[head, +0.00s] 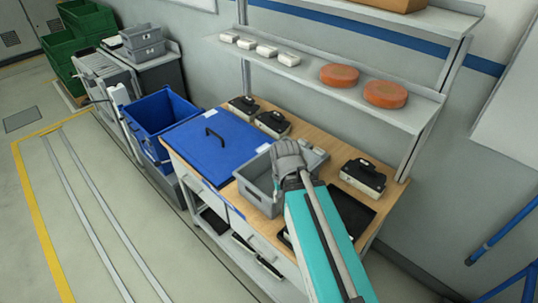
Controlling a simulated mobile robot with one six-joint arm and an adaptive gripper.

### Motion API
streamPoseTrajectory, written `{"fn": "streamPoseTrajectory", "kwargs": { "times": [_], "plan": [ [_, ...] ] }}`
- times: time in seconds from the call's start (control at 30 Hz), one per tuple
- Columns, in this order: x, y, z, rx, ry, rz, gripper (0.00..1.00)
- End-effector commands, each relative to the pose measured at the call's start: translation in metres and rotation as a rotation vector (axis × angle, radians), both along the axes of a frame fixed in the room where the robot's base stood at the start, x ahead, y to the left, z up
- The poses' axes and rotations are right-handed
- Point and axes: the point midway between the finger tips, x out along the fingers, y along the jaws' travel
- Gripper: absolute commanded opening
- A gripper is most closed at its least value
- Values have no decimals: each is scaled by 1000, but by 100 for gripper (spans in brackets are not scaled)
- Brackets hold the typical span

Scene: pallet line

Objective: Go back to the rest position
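My arm reaches up from the lower right of the head view, with a teal link and a grey end. My gripper (287,157) is at that grey end, over the grey crate (254,188) on the workbench. Its fingers cannot be made out, so I cannot tell whether it is open or shut, or whether it holds anything. The arm hides part of the crate and bench.
The wooden workbench (275,226) carries a blue lidded box (212,146) and several black-and-white devices, one at right (362,178). A shelf (330,88) with orange discs (385,93) overhangs it. A blue bin (160,112) stands left. The left floor is clear.

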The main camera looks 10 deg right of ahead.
Motion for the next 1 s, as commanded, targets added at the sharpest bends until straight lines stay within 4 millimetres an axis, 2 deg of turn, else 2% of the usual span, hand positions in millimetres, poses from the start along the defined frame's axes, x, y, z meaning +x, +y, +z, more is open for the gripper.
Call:
{"fn": "streamPoseTrajectory", "kwargs": {
  "times": [0.4, 1.0],
  "plan": [
    [0, 0, -43, 0, 0, 2, 46],
    [0, 0, -45, 0, 0, 2, 46]
  ]
}}
